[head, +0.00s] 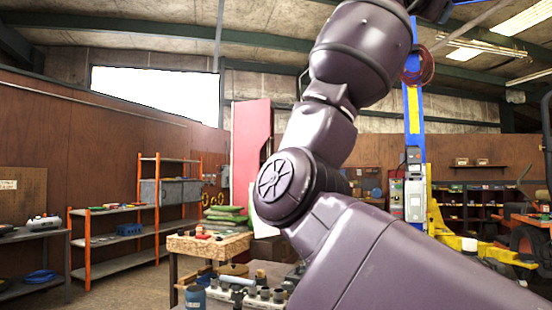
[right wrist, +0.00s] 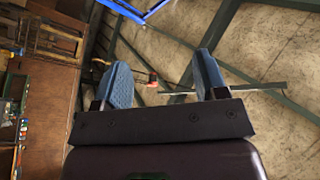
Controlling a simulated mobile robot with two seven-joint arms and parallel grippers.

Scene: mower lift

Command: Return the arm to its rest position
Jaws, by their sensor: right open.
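My right arm (head: 370,250) is raised across the middle and right of the head view, and its upper end leaves at the top edge. Its gripper is outside the head view. In the right wrist view my right gripper (right wrist: 162,68) is open, with its two blue-grey fingertips spread apart and nothing between them. It points up toward the concrete wall and roof beams. My left gripper is in neither view.
A wooden workbench (head: 193,245) stands at centre-left, partly behind my arm. Orange-framed shelves (head: 86,245) line the left wall. A blue lift post (head: 413,120) and yellow lift parts (head: 450,238) stand at right. Open floor (head: 130,288) shows at lower left.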

